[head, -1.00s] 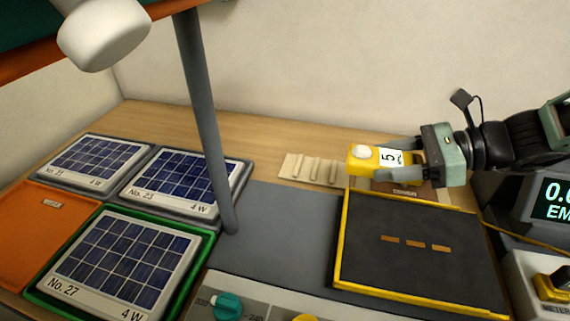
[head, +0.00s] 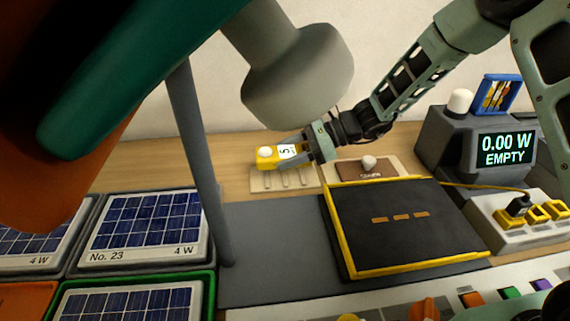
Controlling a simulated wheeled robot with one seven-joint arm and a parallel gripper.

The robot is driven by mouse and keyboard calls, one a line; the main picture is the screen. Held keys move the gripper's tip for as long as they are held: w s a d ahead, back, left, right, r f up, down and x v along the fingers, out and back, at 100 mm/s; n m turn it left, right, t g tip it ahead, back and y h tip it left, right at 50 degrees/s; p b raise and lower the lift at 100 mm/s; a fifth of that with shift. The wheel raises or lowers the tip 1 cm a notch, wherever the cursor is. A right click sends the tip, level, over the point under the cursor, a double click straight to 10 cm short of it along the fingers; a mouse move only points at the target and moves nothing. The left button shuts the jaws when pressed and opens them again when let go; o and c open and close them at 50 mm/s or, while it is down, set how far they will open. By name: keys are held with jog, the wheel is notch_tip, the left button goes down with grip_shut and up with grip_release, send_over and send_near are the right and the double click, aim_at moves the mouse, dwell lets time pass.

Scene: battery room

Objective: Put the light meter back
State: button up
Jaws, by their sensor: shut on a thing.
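The light meter (head: 267,158) is a small yellow block with a white dome and a white label reading 5. My gripper (head: 298,150) is shut on its right end. The meter is over or just above a pale ribbed rest (head: 283,180) at the back of the bench. I cannot tell whether it touches the rest.
A black pad with a yellow rim (head: 400,225) lies in front to the right. A meter box (head: 505,149) reads 0.00 W EMPTY. A grey post (head: 197,160) and a large lamp head (head: 296,75) stand near. Solar panels (head: 145,226) lie at left. A brown plate with a white knob (head: 368,168) sits behind the pad.

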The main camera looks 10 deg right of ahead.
aim_at(288, 175)
jog(key=shift+f, duration=1.8)
jog(key=shift+f, duration=0.1)
jog(key=shift+f, duration=0.1)
jog(key=o, duration=1.2)
jog(key=shift+c, duration=0.2)
